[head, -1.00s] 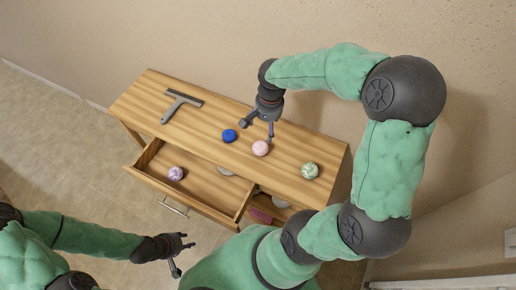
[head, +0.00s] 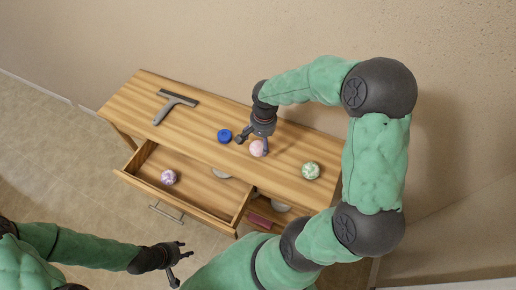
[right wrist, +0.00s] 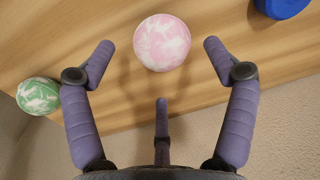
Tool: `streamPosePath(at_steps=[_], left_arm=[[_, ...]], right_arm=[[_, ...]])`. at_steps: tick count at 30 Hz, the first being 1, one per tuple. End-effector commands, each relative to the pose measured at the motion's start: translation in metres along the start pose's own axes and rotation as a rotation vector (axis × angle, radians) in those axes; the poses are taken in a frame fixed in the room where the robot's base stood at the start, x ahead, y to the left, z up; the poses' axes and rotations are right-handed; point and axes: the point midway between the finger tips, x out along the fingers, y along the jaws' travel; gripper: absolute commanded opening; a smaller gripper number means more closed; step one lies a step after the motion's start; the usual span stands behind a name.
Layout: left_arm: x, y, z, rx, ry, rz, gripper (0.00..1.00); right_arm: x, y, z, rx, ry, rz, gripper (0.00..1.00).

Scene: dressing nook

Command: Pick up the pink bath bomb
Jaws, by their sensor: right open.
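The pink bath bomb (head: 257,148), pink and white, sits on the wooden table top. It also shows in the right wrist view (right wrist: 162,42), just beyond and between the fingertips. My right gripper (head: 252,143) is open above it, its fingers close around the ball in the head view; I cannot tell whether they touch it. In the right wrist view the gripper (right wrist: 158,55) has its fingers spread and nothing between them but the ball ahead. My left gripper (head: 182,258) is open and empty, low at the left in front of the open drawer.
A blue round item (head: 224,136) lies close left of the pink ball. A green and white ball (head: 310,170) is to the right. A squeegee (head: 172,104) lies at the left. The open drawer (head: 202,196) holds a purple and white ball (head: 168,177).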

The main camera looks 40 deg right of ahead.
Motion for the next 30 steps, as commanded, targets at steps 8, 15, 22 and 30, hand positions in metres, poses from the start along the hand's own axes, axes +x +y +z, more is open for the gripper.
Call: streamPosePath(at_steps=[8, 15, 22, 30], left_arm=[[0.011, -0.004, 0.000, 0.000, 0.000, 0.000, 0.40], [0.013, -0.005, -0.001, 0.000, 0.000, 0.000, 0.40], [0.013, -0.005, 0.000, 0.000, 0.000, 0.000, 0.40], [0.013, -0.005, -0.001, 0.000, 0.000, 0.000, 0.40]], right_arm=[[0.035, -0.005, 0.002, -0.001, -0.003, 0.001, 0.86], [0.050, -0.006, 0.002, 0.000, 0.000, -0.001, 0.86], [0.049, -0.006, 0.002, 0.000, 0.000, -0.001, 0.57], [0.049, -0.006, 0.002, 0.000, 0.000, -0.001, 0.20]])
